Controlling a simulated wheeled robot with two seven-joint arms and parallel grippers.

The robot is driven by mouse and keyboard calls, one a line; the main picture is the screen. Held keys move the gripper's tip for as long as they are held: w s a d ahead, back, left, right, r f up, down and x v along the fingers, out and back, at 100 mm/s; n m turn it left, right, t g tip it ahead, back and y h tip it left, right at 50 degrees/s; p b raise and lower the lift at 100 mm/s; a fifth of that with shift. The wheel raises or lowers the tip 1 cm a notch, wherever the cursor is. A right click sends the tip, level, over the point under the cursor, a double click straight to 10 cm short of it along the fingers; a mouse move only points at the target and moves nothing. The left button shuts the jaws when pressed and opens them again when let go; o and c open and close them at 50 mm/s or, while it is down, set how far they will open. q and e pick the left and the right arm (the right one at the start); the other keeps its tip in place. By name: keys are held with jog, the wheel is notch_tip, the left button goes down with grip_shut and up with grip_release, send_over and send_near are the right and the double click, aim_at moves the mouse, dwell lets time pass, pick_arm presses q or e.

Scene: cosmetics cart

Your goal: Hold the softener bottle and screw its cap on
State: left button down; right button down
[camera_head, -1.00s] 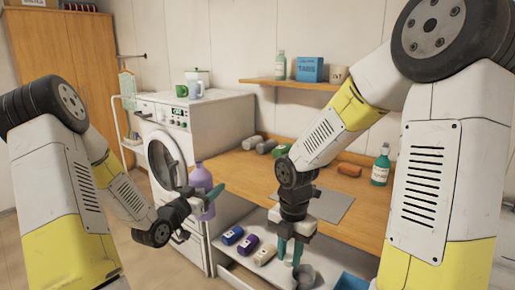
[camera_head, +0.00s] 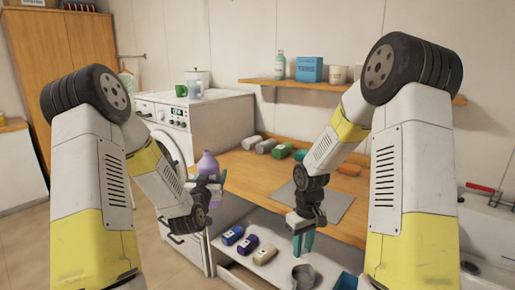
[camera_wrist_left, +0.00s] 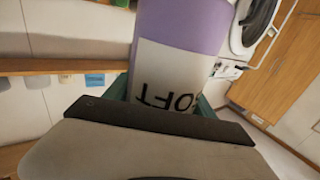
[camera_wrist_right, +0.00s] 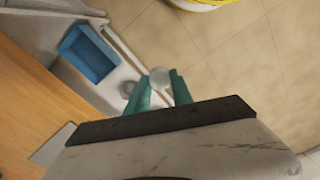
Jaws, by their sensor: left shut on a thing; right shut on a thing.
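The softener bottle (camera_head: 207,165) is purple with a pale label. It stands roughly upright in my left gripper (camera_head: 208,186), in front of the washing machine. In the left wrist view the bottle (camera_wrist_left: 180,60) fills the space between the teal fingers, with "OFT" legible on its label. My right gripper (camera_head: 303,246) points down over the pale lower surface in front of the wooden counter. In the right wrist view a small whitish round piece, apparently the cap (camera_wrist_right: 160,77), sits between its fingertips. The fingers hide the cap in the head view.
Several small bottles, including a purple one (camera_head: 247,244), lie left of my right gripper. A grey round thing (camera_head: 303,276) sits just below it, near a blue bin (camera_head: 350,282). The washing machine (camera_head: 205,122) stands behind the bottle. A grey mat (camera_head: 322,200) lies on the counter.

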pick_arm(q)
jog(key=shift+w+r+n+y, duration=0.2)
jog(key=shift+n+y, duration=0.2)
jog(key=shift+y, duration=0.4)
pick_arm(e)
jog(key=m, duration=0.1)
jog(key=w+d+f+m, duration=0.1)
jog(key=m, duration=0.3)
jog(key=shift+w+d+f, duration=0.4)
pick_arm(q)
jog(key=shift+f, duration=0.1)
jog(key=s+d+f+m+g+h, duration=0.2)
jog(key=s+d+f+m+h, duration=0.2)
jog(key=f, duration=0.4)
jog(key=s+d+f+m+g+h, duration=0.2)
jog(key=s+d+f+m+h, duration=0.2)
jog(key=d+f+h, duration=0.3)
jog(key=shift+s+d+f+h, duration=0.3)
jog(key=shift+s+d+f, duration=0.3)
jog(key=shift+s, duration=0.05)
pick_arm(e)
jog(key=w+a+r+n, duration=0.2)
jog(key=a+r, duration=0.8)
jog(key=w+a+r+n, duration=0.2)
jog(key=a+r+n, duration=0.1)
jog(key=a+r, duration=0.7)
jog(key=shift+w+a+r, duration=0.2)
jog(key=shift+w+a, duration=0.1)
jog(key=shift+a, duration=0.3)
jog(key=shift+f, duration=0.15)
